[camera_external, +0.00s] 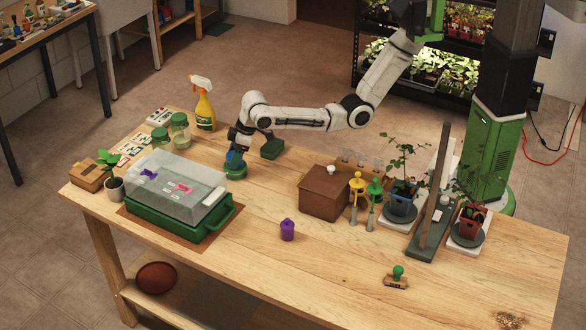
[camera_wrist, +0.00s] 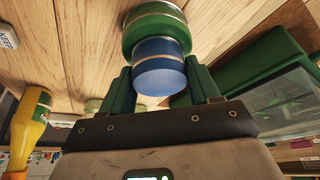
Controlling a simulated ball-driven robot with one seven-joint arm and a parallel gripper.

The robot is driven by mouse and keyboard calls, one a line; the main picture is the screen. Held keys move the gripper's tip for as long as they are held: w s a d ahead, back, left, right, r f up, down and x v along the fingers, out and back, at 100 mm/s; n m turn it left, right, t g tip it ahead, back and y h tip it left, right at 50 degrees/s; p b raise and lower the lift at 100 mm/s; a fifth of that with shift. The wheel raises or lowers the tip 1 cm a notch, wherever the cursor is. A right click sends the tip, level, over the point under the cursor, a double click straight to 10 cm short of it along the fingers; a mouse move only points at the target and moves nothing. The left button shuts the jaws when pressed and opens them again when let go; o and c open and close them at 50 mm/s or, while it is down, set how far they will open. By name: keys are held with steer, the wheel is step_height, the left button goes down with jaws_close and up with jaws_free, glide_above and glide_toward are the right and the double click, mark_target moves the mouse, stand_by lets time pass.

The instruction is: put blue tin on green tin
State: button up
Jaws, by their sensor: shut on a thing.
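The blue tin (camera_wrist: 160,72) is between the two green fingers of my gripper (camera_wrist: 160,82), which is shut on it. The green tin (camera_wrist: 150,14) lies directly beyond the blue tin and is wider. In the external view the green tin (camera_external: 236,173) stands on the table behind the clear-lidded box. The blue tin (camera_external: 232,156) is right above it, partly hidden by my gripper (camera_external: 235,152). The blue tin looks upright and roughly centred over the green one. No gap shows between them, but I cannot be sure they touch.
A clear-lidded green box (camera_external: 172,190) stands close in front of the tins. Glass jars (camera_external: 180,127) and a yellow spray bottle (camera_external: 204,106) are behind. A brown box (camera_external: 323,192) is further right.

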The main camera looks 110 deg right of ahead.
steer(key=o, duration=1.1)
steer(key=shift+f, duration=0.1)
steer(key=v, duration=1.2)
steer(key=shift+w, duration=0.1)
